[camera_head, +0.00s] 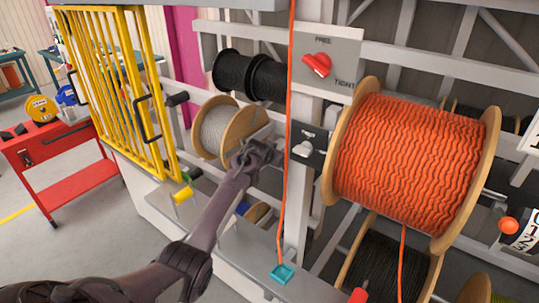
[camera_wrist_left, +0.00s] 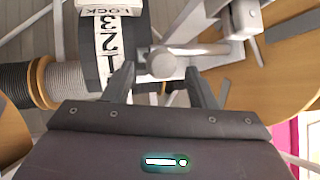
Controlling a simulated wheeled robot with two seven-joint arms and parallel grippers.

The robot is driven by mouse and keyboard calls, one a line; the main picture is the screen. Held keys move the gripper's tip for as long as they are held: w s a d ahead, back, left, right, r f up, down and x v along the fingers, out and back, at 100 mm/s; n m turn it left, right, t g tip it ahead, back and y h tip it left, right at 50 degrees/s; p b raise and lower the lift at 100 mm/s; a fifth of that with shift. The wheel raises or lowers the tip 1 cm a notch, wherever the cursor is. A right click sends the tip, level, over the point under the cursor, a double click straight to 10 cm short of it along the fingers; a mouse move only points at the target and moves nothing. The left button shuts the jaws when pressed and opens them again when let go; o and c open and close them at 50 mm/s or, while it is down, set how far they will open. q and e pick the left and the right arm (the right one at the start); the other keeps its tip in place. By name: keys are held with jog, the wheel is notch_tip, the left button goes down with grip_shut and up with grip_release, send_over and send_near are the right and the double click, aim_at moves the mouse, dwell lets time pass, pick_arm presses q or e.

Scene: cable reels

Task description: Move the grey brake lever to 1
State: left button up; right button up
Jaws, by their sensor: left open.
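The grey brake lever's round knob (camera_wrist_left: 161,64) shows in the left wrist view, between the two fingers of my left gripper (camera_wrist_left: 163,88). The fingers stand apart, one on each side of the knob. Its grey shaft runs off to the right. Beside the knob, a dark curved plate carries a white scale (camera_wrist_left: 108,42) reading LOCK, 3, 2, 1. The knob appears roughly level with the 1, but I cannot tell its exact setting. In the head view my left gripper (camera_head: 257,152) is in front of the grey cable reel (camera_head: 219,130) and covers the lever. My right gripper is out of view.
A large orange cable reel (camera_head: 410,160) and a red FREE/TIGHT knob (camera_head: 317,66) are to the right. An orange cable runs down close to my gripper, to a teal fitting (camera_head: 281,273). A yellow gate (camera_head: 120,90) and red cart (camera_head: 65,150) stand left.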

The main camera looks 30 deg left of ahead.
pick_arm(q)
jog(key=b+v, duration=0.1)
jog(key=v, duration=0.5)
jog(key=shift+s+r, duration=0.3)
dwell(0.4)
